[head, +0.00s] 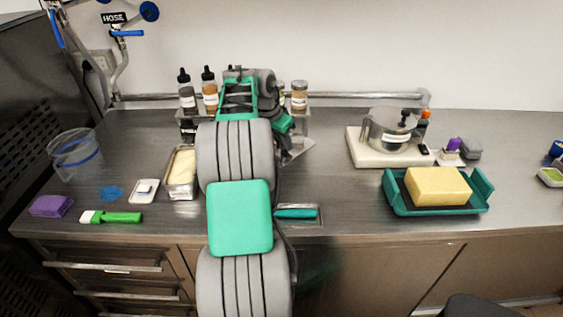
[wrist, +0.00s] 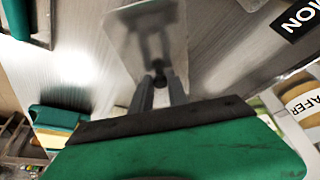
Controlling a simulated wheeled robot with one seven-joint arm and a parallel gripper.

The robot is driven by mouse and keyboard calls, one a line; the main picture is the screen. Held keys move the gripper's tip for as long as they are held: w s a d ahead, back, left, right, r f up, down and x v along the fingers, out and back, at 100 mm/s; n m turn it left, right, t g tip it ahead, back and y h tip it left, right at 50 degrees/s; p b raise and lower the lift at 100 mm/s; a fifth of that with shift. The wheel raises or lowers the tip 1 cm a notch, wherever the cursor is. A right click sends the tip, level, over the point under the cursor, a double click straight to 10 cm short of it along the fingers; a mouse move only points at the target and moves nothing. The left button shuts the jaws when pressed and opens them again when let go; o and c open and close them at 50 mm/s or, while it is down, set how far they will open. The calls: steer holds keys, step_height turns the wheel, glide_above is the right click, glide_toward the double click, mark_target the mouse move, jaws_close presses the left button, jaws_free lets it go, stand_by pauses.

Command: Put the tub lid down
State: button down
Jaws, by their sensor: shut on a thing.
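In the wrist view my gripper's fingers (wrist: 158,78) are closed on a flat, shiny grey plate, the tub lid (wrist: 125,45). It is tilted and mirrors the fingers. In the head view a grey corner of the lid (head: 298,150) shows to the right of my arm, at the back of the steel counter; my fingertips are hidden there by the arm. Whether the lid touches the counter cannot be told. An open metal tub (head: 181,172) with pale yellow contents stands just left of my arm, partly close behind it.
Bottles (head: 209,88) and a jar (head: 299,96) stand on a rack behind my arm. A teal-handled tool (head: 296,213) lies right of the arm. A teal tray (head: 437,208) holds a yellow block further right. The counter between tool and tray is bare.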

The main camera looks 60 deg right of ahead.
mark_target(281, 153)
step_height(281, 153, down, 7)
steer(key=shift+w+r, duration=0.1)
steer(key=c, duration=1.3)
jaws_free()
